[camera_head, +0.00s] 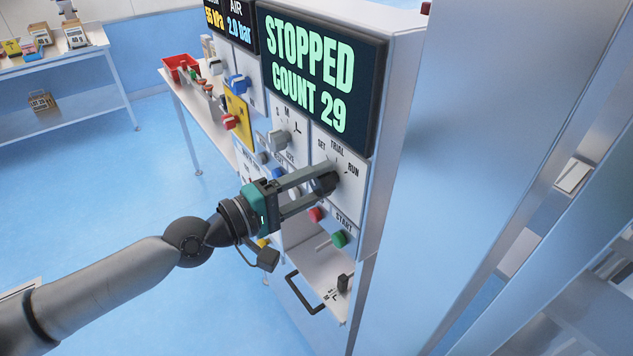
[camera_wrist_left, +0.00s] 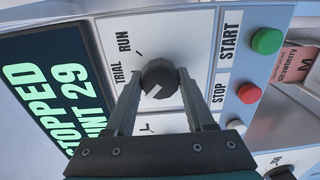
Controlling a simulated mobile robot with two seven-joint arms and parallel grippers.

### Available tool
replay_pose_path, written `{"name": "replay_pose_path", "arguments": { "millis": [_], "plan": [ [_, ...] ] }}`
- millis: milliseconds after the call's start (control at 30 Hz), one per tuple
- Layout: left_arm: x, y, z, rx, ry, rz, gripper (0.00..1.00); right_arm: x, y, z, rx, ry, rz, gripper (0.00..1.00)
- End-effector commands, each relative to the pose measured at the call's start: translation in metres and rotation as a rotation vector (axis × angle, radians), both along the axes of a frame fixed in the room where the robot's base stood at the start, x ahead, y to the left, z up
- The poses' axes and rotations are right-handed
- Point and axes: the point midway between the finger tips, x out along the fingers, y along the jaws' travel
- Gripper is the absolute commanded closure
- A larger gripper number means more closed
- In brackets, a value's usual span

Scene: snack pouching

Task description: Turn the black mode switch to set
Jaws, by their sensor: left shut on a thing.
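The black mode switch (camera_head: 325,183) is a round knob on the white machine panel, with SET, TRIAL and RUN printed around it. My left gripper (camera_head: 318,190) reaches in from the left and is shut on this knob. In the left wrist view the knob (camera_wrist_left: 161,78) sits between the two grey fingertips (camera_wrist_left: 160,90). A pale pointer line on the knob slants to the lower left there, on the side away from the RUN label. The SET label is hidden there. My right gripper is not in view.
The display (camera_head: 318,75) above reads STOPPED, COUNT 29. A green START button (camera_head: 339,239) and a red STOP button (camera_head: 316,214) sit just below the switch. A grey selector knob (camera_head: 279,139) is to the left. A black drawer handle (camera_head: 303,296) juts out below.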

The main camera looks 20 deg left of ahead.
Motion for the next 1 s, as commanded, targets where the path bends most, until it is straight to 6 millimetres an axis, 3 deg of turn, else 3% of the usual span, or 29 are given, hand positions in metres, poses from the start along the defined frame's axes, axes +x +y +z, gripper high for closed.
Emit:
{"name": "replay_pose_path", "arguments": {
  "millis": [300, 333, 567, 1000],
  "plan": [
    [-0.0004, -0.0005, -0.0005, -0.006, 0.006, -0.001, 1.0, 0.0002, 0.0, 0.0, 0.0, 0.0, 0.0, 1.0],
    [-0.0004, -0.0005, -0.0005, -0.006, 0.006, -0.001, 0.43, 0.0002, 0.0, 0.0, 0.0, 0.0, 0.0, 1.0],
    [-0.0003, -0.0003, -0.0003, -0.004, 0.003, 0.0, 0.17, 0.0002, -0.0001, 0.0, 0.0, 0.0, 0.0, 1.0],
    [-0.0012, 0.0009, -0.0006, -0.002, 0.001, 0.0, 0.16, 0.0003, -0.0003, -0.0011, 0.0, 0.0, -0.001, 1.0]
  ]
}}
